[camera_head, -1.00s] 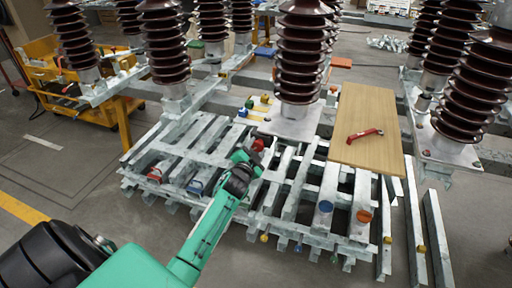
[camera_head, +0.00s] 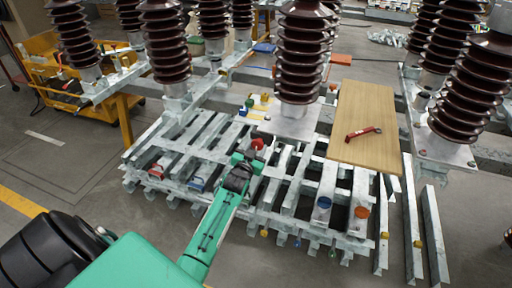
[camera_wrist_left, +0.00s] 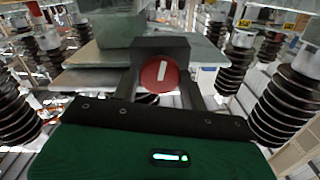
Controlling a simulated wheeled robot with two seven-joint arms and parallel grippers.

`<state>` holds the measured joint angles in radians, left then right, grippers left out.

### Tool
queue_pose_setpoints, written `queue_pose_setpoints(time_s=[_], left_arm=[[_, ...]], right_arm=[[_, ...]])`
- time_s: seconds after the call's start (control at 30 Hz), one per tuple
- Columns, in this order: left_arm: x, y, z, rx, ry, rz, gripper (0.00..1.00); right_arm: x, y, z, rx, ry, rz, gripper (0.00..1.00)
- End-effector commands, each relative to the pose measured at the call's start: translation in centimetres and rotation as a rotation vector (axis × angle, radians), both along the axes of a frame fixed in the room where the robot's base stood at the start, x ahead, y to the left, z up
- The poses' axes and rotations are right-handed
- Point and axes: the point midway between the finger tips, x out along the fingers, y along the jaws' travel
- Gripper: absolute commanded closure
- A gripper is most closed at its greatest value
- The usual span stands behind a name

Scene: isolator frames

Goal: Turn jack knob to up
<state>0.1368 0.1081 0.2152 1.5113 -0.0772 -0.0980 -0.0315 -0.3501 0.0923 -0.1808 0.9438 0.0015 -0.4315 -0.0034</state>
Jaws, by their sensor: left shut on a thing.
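The red round jack knob (camera_head: 257,144) sits at the back of the grey steel frame in the head view. In the left wrist view the knob (camera_wrist_left: 159,74) faces me, with a white bar that stands nearly upright with a slight tilt. My left gripper (camera_head: 250,154) reaches it from the front. In the wrist view its dark fingers (camera_wrist_left: 160,75) flank the knob on both sides and are shut on it. The exact contact is hard to see. My right gripper is not in view.
Dark ribbed insulators (camera_head: 302,60) stand behind the knob and on both sides. A wooden board (camera_head: 365,110) with a red-handled tool (camera_head: 363,133) lies to the right. A yellow cart (camera_head: 75,90) stands at the back left. Blue and orange round parts sit on the frame's right.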

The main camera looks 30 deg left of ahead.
Motion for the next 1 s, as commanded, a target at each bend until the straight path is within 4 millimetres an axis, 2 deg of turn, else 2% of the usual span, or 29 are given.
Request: queue_pose_setpoints(time_s=[0.43, 0.47, 0.57, 0.87, 1.0], left_arm=[[-0.05, -0.01, -0.22, -0.011, 0.002, 0.000, 0.79], [-0.06, -0.01, -0.22, -0.011, 0.002, 0.000, 0.55], [-0.05, -0.02, -0.19, -0.010, 0.001, 0.000, 0.35], [-0.09, -0.04, -0.09, -0.009, -0.001, 0.000, 0.35], [-0.99, -0.25, -0.17, -0.009, 0.000, -0.001, 0.35]], right_arm=[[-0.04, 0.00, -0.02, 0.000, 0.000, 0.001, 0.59], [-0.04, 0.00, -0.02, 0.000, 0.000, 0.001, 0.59], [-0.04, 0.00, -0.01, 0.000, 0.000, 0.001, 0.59], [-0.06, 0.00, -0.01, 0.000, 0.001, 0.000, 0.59], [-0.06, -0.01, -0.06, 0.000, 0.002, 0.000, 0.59]])
